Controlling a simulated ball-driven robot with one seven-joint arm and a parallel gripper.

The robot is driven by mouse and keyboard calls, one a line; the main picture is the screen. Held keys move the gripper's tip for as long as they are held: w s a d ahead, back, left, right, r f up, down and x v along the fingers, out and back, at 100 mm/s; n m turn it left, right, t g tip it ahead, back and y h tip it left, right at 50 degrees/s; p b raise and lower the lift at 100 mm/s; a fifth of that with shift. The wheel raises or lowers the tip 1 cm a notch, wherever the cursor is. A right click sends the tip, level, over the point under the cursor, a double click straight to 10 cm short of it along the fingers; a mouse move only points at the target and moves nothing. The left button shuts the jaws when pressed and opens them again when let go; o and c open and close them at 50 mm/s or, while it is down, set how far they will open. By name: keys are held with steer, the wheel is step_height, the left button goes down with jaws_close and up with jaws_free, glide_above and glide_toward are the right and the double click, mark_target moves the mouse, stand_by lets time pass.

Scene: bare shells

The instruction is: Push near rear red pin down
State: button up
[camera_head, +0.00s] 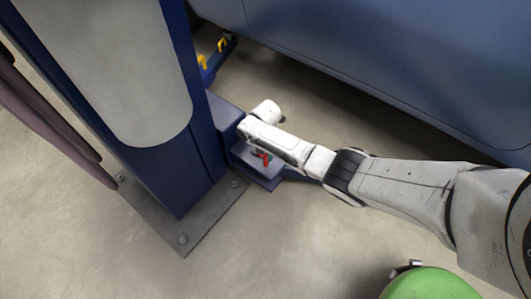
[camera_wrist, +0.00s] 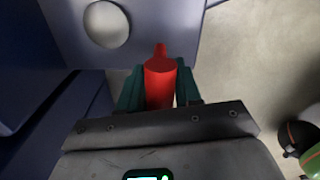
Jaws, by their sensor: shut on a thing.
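The red pin (camera_wrist: 160,80) stands between the dark green fingers of my gripper (camera_wrist: 160,90) in the wrist view. The fingers touch it on both sides, so my gripper is shut on it. In the head view the red pin (camera_head: 265,159) shows as a small red piece under my white arm, at the blue lift arm's bracket (camera_head: 262,174) beside the post. My gripper is mostly hidden there by the wrist. How far the pin is sunk cannot be told.
A blue lift post (camera_head: 165,160) with a bolted base plate (camera_head: 187,240) stands left of my arm. A blue car body (camera_head: 400,65) fills the upper right. A yellow-tipped blue lift arm (camera_head: 215,60) lies behind. Open concrete floor is in front.

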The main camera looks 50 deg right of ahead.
mark_target(265, 159)
jaws_close()
step_height(265, 159, down, 4)
steer(key=b, duration=0.3)
steer(key=shift+s, duration=0.1)
steer(key=o, duration=0.9)
jaws_free()
steer(key=shift+o, duration=0.2)
